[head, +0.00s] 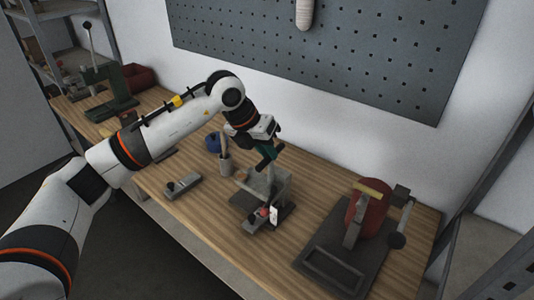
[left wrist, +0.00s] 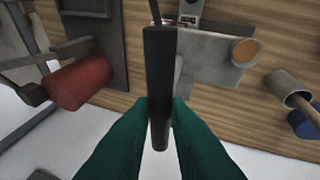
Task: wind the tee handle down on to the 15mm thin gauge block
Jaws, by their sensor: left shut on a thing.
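My left gripper (head: 268,153) is above the grey clamp-like fixture (head: 280,184) on the bench. In the left wrist view its green fingers (left wrist: 161,112) are shut on the dark bar of the tee handle (left wrist: 158,70), one finger on each side. The bar runs lengthwise between the fingers. The fixture's flat grey top (left wrist: 218,55) with a copper-coloured disc (left wrist: 244,50) lies beyond the bar. A small red part (head: 263,212) and a white tag (head: 275,214) show at the fixture's front. I cannot make out the gauge block or any gap above it. My right gripper is out of view.
A grey block with a dark knob (head: 183,186) lies left of the fixture. A cup with a tool (head: 225,164) and a blue round item (head: 213,142) stand behind it. A red-drum machine on a dark base (head: 333,258) stands at right. Bare wood lies between.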

